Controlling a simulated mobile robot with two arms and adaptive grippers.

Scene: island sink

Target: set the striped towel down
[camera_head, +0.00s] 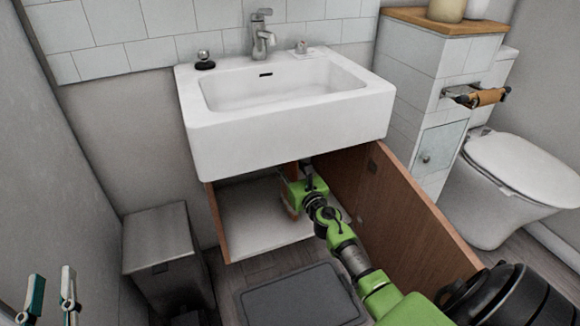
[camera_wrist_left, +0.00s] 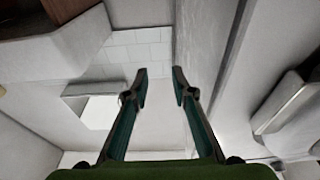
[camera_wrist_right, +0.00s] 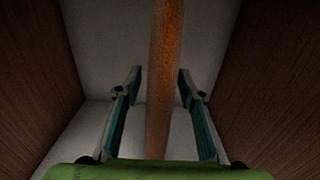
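I cannot make out a striped towel in any view. My right arm reaches into the open cabinet (camera_head: 268,222) under the sink, and its hand partly hides the inside. In the right wrist view my right gripper (camera_wrist_right: 160,78) has its fingers spread apart. A narrow brown upright strip (camera_wrist_right: 165,60) shows between them; I cannot tell what it is or whether it touches a fingertip. My left gripper (camera_head: 52,290) is open and empty at the lower left, near the wall; it also shows in the left wrist view (camera_wrist_left: 160,75).
The open cabinet door (camera_head: 405,220) stands to the right of my right arm. A white sink (camera_head: 285,130) is above. A grey bin (camera_head: 160,245) stands left of the cabinet, a dark grey flat thing (camera_head: 300,297) lies in front, and a toilet (camera_head: 515,180) is at right.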

